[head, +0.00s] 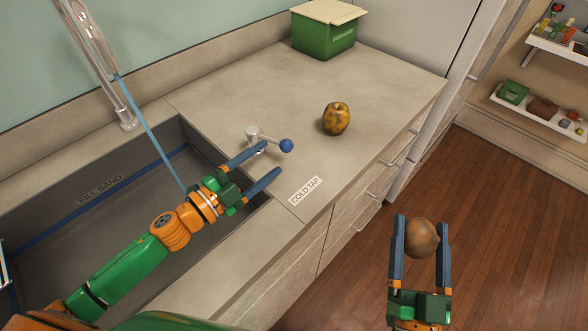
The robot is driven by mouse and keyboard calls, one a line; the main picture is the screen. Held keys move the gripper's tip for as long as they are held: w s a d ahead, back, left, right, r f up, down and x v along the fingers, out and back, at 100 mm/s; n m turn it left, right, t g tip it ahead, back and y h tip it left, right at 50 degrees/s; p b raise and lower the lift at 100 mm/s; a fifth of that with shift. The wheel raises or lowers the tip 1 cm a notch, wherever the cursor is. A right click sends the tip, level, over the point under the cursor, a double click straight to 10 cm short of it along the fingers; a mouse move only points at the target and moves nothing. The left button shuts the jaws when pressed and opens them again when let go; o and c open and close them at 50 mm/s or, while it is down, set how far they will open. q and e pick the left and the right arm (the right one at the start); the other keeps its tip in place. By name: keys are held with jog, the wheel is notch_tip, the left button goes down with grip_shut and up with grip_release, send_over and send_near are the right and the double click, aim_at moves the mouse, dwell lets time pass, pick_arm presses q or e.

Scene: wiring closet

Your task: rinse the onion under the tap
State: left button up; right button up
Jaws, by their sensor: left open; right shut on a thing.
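A round brown onion (421,238) is held between the fingers of my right gripper (420,228), out over the floor to the right of the counter. The tap spout (92,35) is at the upper left, and a thin blue stream of water (148,130) falls from it into the grey sink (115,180). The tap lever (267,139), with a blue ball end, stands on the counter beside the sink. My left gripper (271,158) is open and empty, its fingertips close to the lever; I cannot tell if they touch it.
A mottled yellow-brown fruit (336,118) sits on the counter (390,85). A green box (324,36) with a cream lid stands at the back. A "COLD TAP" label (306,190) lies near the front edge. Shelves (540,110) with small items are at the far right.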

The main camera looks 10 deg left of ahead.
pick_arm(q)
jog(key=shift+b+v, duration=0.3)
jog(key=shift+v, duration=2.25)
